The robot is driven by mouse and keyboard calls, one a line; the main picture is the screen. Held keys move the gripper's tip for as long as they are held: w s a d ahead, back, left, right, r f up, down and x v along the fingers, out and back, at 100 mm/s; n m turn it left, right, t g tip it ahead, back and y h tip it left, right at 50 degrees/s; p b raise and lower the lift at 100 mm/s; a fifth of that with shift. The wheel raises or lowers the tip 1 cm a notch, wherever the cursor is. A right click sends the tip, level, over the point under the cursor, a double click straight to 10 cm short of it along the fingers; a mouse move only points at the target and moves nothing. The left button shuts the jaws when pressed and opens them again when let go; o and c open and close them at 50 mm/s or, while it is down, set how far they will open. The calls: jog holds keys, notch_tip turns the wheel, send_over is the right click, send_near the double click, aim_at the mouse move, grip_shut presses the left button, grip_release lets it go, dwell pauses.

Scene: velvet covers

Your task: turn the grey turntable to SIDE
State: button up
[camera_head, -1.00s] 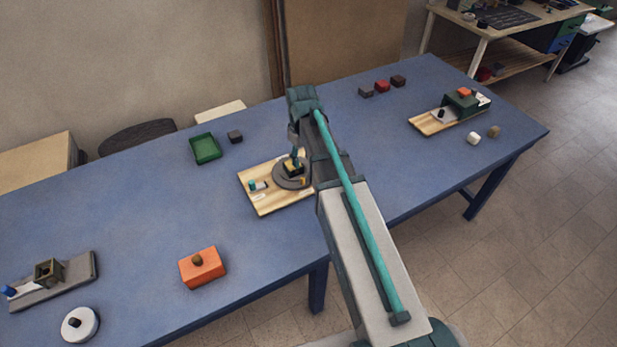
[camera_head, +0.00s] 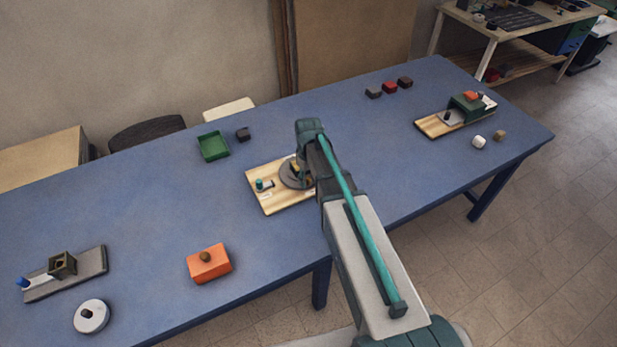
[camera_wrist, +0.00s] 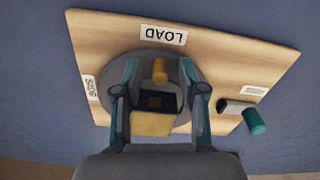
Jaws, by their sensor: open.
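The grey turntable (camera_head: 292,175) sits on a light wooden board (camera_head: 268,201) near the middle of the blue table. In the wrist view the round turntable (camera_wrist: 196,73) carries a dark block with a yellowish face (camera_wrist: 152,123) and a tan peg (camera_wrist: 160,71). The board has a LOAD label (camera_wrist: 163,34) at its top edge and a SIDE label (camera_wrist: 90,88) at its left. A teal-ended lever (camera_wrist: 254,121) is at the right. My gripper (camera_wrist: 157,85) is open above the turntable, its fingers either side of the block and peg. I cannot tell whether they touch.
An orange box (camera_head: 209,263) stands at front left. A grey fixture (camera_head: 66,274) and a white round piece (camera_head: 91,316) are further left. Another wooden fixture (camera_head: 455,122) is at right.

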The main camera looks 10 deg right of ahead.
grip_shut()
